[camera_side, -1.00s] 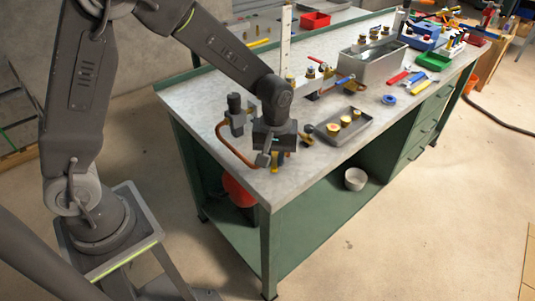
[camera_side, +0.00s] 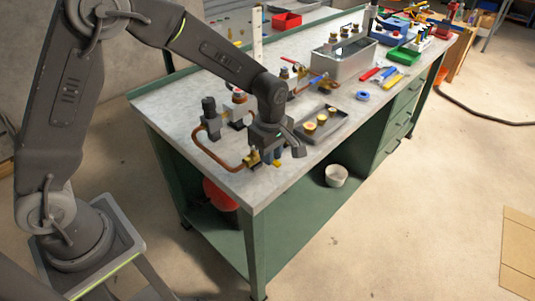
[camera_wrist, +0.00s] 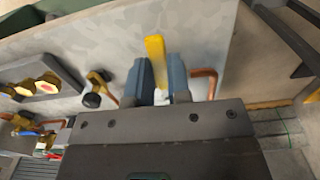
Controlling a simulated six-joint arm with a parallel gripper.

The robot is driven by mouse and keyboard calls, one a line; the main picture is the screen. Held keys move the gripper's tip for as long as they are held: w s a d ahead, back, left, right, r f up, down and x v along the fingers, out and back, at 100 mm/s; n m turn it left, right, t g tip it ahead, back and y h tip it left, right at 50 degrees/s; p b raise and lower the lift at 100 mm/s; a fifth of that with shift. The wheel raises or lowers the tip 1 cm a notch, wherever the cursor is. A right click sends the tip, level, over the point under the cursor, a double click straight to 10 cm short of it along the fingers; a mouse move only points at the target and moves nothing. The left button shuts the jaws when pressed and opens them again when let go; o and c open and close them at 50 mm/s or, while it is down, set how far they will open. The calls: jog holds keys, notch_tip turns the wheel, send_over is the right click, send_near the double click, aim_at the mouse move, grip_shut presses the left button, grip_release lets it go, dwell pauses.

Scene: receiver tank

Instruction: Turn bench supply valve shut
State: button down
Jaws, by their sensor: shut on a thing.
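The bench supply valve shows a yellow handle (camera_wrist: 155,58) between my fingers in the wrist view. Its brass body (camera_side: 252,159) sits by the end of a copper pipe near the bench's front corner in the side view. My gripper (camera_wrist: 164,82) is shut on the handle, with one blue-grey finger on each side. In the side view my gripper (camera_side: 277,155) is low over the bench and hides most of the valve. A small yellow bit shows below the fingers. The handle's exact angle to the pipe is hard to tell.
The copper pipe (camera_side: 212,155) loops left to dark fittings (camera_side: 209,118). A grey tray (camera_side: 335,132) with brass parts lies close right of my gripper; a brass fitting with a black knob (camera_wrist: 93,98) is nearby. A metal bin (camera_side: 345,66) stands farther back.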

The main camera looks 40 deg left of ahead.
jog(key=shift+w+n, duration=0.2)
jog(key=shift+n, duration=0.1)
jog(key=c, duration=1.1)
grip_release()
jog(key=shift+o, duration=0.2)
jog(key=shift+r, duration=0.1)
notch_tip(320, 180, up, 14)
